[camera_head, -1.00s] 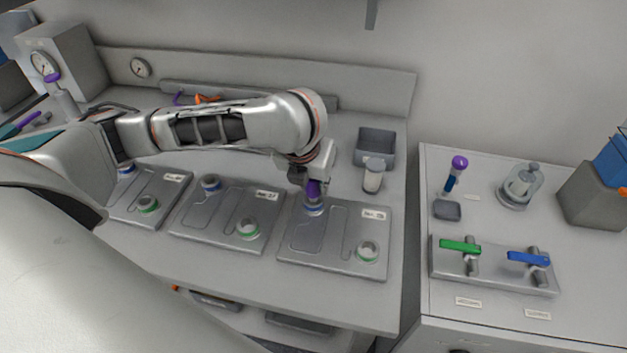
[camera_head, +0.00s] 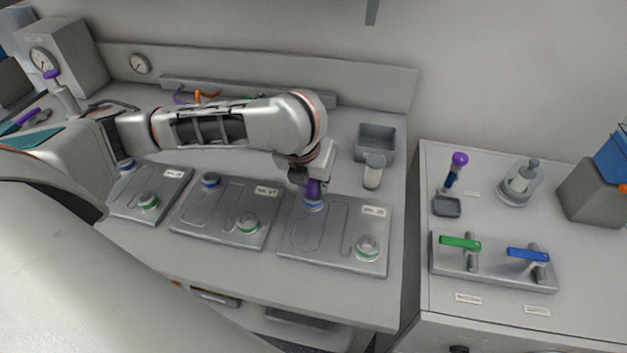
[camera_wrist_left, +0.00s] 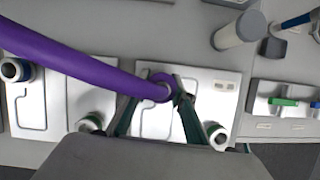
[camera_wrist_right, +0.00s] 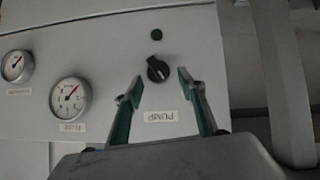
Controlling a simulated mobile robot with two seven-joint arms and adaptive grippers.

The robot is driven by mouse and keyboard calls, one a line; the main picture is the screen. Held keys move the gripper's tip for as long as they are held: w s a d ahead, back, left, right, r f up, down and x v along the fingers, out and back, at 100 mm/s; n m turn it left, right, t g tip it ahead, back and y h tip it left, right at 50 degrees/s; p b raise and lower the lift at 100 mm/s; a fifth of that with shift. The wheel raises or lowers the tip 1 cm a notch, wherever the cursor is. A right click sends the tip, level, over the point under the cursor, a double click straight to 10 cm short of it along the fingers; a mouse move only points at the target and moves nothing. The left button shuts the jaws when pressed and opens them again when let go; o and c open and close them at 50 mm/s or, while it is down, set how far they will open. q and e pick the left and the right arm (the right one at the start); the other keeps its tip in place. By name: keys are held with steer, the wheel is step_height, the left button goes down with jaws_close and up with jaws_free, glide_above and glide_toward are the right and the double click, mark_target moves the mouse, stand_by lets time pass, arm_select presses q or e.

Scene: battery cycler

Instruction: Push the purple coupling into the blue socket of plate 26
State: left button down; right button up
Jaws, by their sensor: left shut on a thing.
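The purple coupling (camera_head: 313,188) stands upright at the blue socket (camera_head: 313,205) of the rightmost plate (camera_head: 340,245), whose label is too small to read surely. My left gripper (camera_head: 310,178) is shut on the coupling from above. In the left wrist view the coupling (camera_wrist_left: 160,86) sits between the fingertips with a thick purple hose (camera_wrist_left: 70,60) running off to the left. The coupling covers the socket there, so I cannot tell how deep it sits. My right gripper (camera_wrist_right: 160,90) shows only in its own wrist view, open and empty before a panel.
The same plate has a green-ringed socket (camera_head: 367,248) at its front right. A middle plate (camera_head: 225,215) and a left plate (camera_head: 145,195) lie beside it. A grey bin (camera_head: 375,142) and a pale cylinder (camera_head: 373,175) stand behind. The panel has a black pump knob (camera_wrist_right: 158,69) and gauges (camera_wrist_right: 70,97).

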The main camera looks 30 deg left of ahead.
arm_select(q)
steer(key=shift+f, duration=0.5)
steer(key=c, duration=1.6)
jaws_free()
steer(key=shift+c, duration=0.2)
steer(key=o, duration=0.4)
steer(key=v, duration=1.2)
